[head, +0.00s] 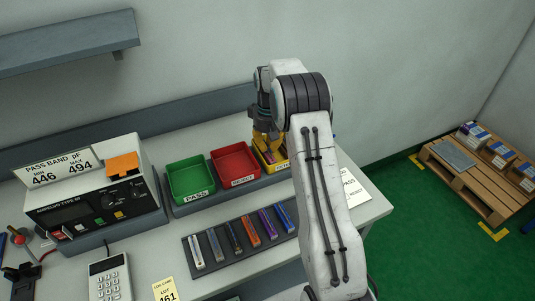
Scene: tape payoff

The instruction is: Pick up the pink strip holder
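Several slim strip holders lie in a row on a dark mat (220,262) at the front of the bench. Among them I see a white one (196,251), an orange one (251,231), a purple one (267,223) and a blue one (284,216). I cannot pick out a pink one for certain. My gripper (265,138) points down over the yellow bin (273,167), behind and above the row. My arm partly covers it, and its fingertips are too small and hidden to read.
A green PASS bin (190,180) and a red REJECT bin (235,162) stand left of the yellow bin. A meter (95,205) and a keypad device (109,278) occupy the left. A wall shelf (70,42) is upper left. A pallet (480,180) with boxes stands right on green floor.

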